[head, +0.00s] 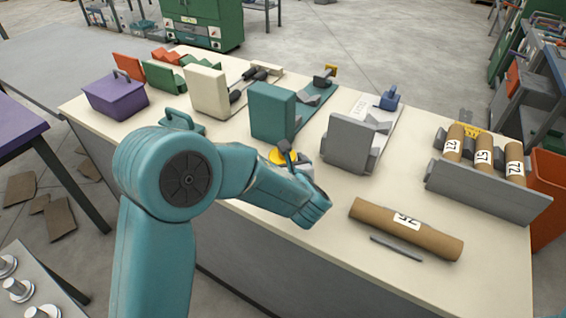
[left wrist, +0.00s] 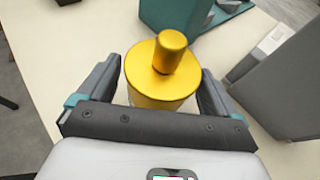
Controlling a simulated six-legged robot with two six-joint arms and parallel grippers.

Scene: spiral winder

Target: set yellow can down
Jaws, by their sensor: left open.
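The yellow can (left wrist: 160,86), with a round knob on its lid, is between the two fingers of my left gripper (left wrist: 158,88) in the left wrist view. The fingers are open, with a gap showing at least on the right side. The can looks upright over the pale tabletop; its base is hidden, so I cannot tell whether it touches the table. In the head view only a bit of the yellow can (head: 275,156) shows behind my left gripper (head: 290,154). My right gripper is not in view.
On the table (head: 330,197), a teal block-like fixture (head: 272,113) and a grey one (head: 352,143) stand behind the can. A labelled cardboard tube (head: 406,229) and a thin grey bar (head: 397,248) lie at the right. A grey rack (head: 487,192) holds more tubes.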

